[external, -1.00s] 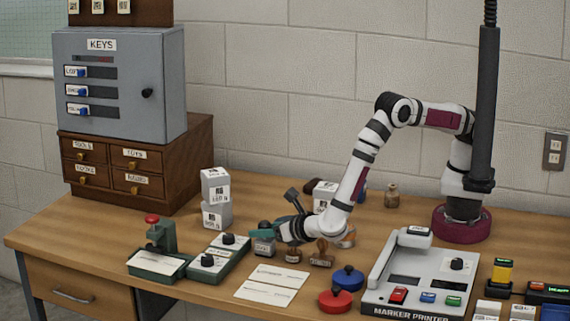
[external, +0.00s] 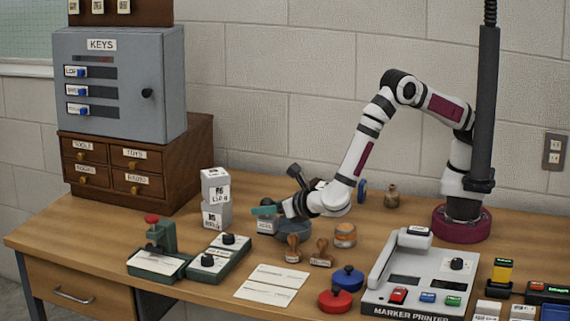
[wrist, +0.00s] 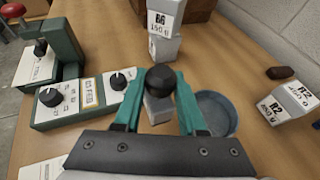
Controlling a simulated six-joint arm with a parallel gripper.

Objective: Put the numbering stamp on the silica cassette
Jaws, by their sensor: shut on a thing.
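My gripper (external: 268,211) is shut on a small grey block with a black knob, which I take to be the numbering stamp (external: 266,226). In the wrist view, the black knob (wrist: 160,80) sits between the green fingers, with the grey body below it. The stamp appears held above the table, left of a blue-grey round dish (external: 294,229). A round orange-filled container, probably the silica cassette (external: 345,236), stands on the table to the right of my gripper. It does not show in the wrist view.
Two wooden stamps (external: 293,250) stand in front of my gripper. Stacked grey labelled boxes (external: 216,200) are at its left, and a green knobbed device (external: 218,257) is front left. White cards (external: 273,283), red and blue round pads (external: 347,278) and the marker printer (external: 420,280) lie further forward.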

